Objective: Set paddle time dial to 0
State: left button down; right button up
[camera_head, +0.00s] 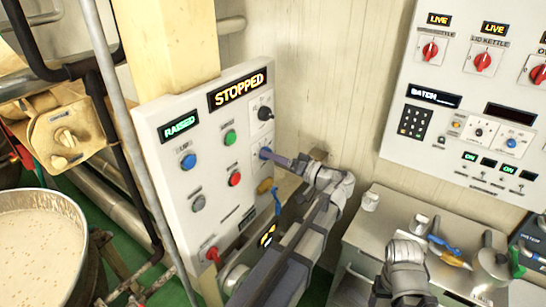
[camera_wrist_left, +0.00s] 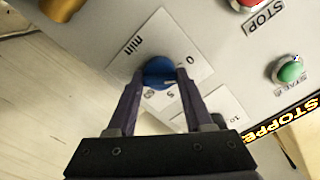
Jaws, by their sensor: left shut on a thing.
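The paddle time dial is a small blue knob (camera_wrist_left: 159,72) on a white plate (camera_wrist_left: 140,45) marked "min", with 0 and 5 printed round it. A pale mark on the knob points to the lower right in the wrist view, towards the side where 0 and 5 are printed. I cannot read its exact setting. My left gripper (camera_wrist_left: 158,80) is shut on this knob, one finger on each side. In the head view the blue dial (camera_head: 264,153) shows at the tip of my left gripper (camera_head: 270,155). My right arm shows at the lower right, but its fingers are not clear.
The panel (camera_head: 185,150) has "STOPPED" and "RAISED" displays, a black knob (camera_head: 265,113) above the dial, and green (camera_head: 230,137) and red (camera_head: 234,179) buttons. A larger panel (camera_head: 395,140) hangs at right above a grey counter (camera_head: 375,230). A kettle (camera_head: 45,192) stands at left.

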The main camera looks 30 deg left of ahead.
pick_arm(q)
jog(key=shift+f+n, duration=0.1)
jog(key=shift+n, duration=1.4)
jog(key=shift+c, duration=1.5)
grip_release()
jog(key=shift+d, duration=0.15)
jog(key=d, duration=0.7)
jog(key=shift+s+d, duration=0.25)
jog(key=shift+s, duration=0.05)
